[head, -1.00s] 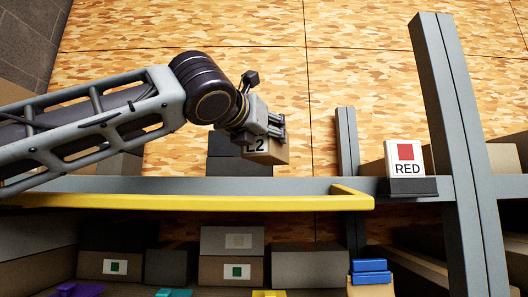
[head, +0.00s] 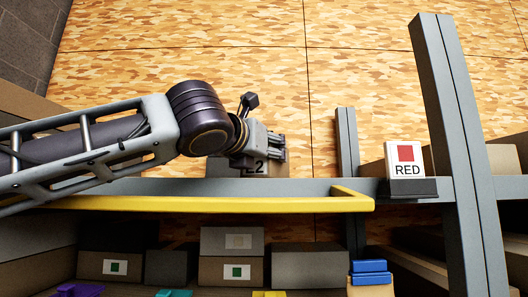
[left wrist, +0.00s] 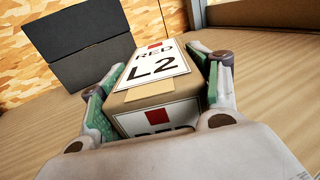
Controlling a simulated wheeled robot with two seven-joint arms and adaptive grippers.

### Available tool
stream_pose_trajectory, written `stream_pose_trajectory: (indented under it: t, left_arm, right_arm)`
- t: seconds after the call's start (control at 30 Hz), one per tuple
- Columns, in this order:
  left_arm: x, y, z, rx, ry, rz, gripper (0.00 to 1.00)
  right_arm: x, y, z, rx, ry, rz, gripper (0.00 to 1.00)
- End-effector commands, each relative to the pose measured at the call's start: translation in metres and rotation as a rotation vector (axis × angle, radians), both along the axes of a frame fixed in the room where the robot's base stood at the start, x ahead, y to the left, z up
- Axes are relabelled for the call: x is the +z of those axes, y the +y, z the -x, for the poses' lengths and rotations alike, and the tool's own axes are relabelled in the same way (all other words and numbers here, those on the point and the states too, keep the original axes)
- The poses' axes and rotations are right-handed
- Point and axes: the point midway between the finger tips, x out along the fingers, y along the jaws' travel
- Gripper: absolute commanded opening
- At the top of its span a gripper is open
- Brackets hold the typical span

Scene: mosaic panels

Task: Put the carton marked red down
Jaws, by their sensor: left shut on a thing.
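The carton marked red is a brown box with a white label reading RED and L2 and a red square; it fills the middle of the left wrist view (left wrist: 160,82). My left gripper (left wrist: 158,100) is shut on it, one green-padded finger on each side. In the head view the left gripper (head: 274,148) is just above the yellow-edged shelf, and the carton (head: 262,170) shows partly below it, its lower part hidden by the shelf's front beam. I cannot tell whether its base touches the board. My right gripper is not in view.
Dark grey boxes (left wrist: 80,50) stand behind the carton on the shelf board (left wrist: 275,75). A sign reading RED (head: 406,158) is on the beam beside a grey upright (head: 460,150). A yellow rail (head: 200,203) runs along the front. Several boxes fill the shelf below.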

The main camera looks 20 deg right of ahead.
Motion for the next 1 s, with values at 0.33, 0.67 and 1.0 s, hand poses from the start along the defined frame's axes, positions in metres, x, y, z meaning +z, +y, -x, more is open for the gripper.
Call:
stream_pose_trajectory:
  t: [0.33,0.67,1.0]
  left_arm:
    - [0.001,0.0007,0.0006,0.0,-0.004,0.003,0.09]
    - [-0.0015,0.0001,-0.0001,0.0,-0.001,-0.001,0.9]
    - [-0.0008,0.0,0.0,0.0,-0.001,-0.001,0.9]
  right_arm:
    - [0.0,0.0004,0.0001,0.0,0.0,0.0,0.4]
    - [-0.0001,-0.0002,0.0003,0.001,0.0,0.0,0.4]
    - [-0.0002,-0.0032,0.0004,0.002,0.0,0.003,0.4]
